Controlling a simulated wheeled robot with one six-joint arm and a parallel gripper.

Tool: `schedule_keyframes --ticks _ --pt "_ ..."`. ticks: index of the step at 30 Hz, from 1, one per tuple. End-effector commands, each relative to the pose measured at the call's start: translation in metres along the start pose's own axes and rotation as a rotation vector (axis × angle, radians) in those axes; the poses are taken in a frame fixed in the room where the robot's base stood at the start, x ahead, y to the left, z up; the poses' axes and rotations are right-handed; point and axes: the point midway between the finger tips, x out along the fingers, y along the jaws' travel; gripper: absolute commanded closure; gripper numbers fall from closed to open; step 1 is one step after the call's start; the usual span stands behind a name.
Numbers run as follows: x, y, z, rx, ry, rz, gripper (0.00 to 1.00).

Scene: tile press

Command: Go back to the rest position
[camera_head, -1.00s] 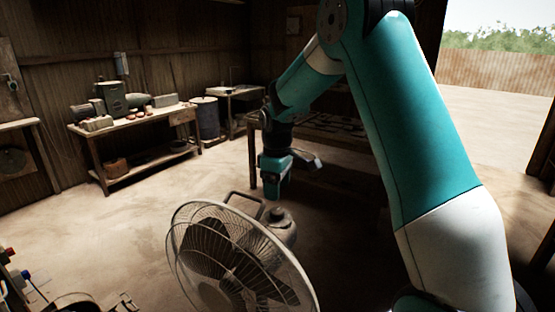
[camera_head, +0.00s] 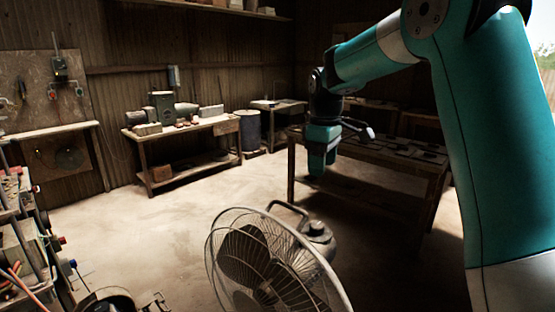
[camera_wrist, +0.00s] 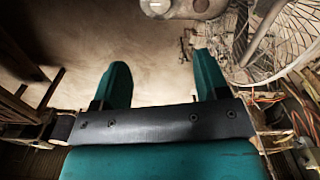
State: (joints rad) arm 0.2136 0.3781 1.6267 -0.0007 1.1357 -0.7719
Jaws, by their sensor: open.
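My gripper (camera_wrist: 160,85) shows in the wrist view with its two teal fingers spread apart and nothing between them. Bare floor lies beyond the fingertips. In the head view my gripper (camera_head: 318,165) hangs pointing down, in front of the near left part of a wooden table; its fingertips are too small there to make out. My teal and white arm reaches across the right side of that view.
A caged fan (camera_head: 270,265) stands low in front, with a rounded metal container (camera_head: 318,240) behind it. The wooden table (camera_head: 395,165) holds flat pieces. A workbench (camera_head: 185,133) with a machine stands at the back left. Floor between is clear.

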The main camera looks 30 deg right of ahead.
Motion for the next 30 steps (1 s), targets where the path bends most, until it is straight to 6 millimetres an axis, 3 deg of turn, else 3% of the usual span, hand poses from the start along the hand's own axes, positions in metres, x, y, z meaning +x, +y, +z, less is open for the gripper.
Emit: schedule_keyframes --ticks 5,8,11,14,18,21,25,30 --pt "0.000 -0.003 -0.001 -0.002 0.002 0.000 0.32" --pt "-0.004 -0.027 -0.003 -0.015 0.018 -0.003 0.32" --pt "-0.008 -0.081 -0.004 -0.038 0.058 -0.018 0.32" --pt "-0.008 -0.155 0.007 -0.059 0.109 -0.058 0.32" --pt "0.000 -0.251 0.040 -0.073 0.170 -0.147 0.32" --pt "0.007 -0.302 0.069 -0.073 0.193 -0.213 0.32" --pt "0.015 -0.341 0.097 -0.066 0.202 -0.277 0.32" --pt "0.019 -0.354 0.107 -0.061 0.203 -0.302 0.32"
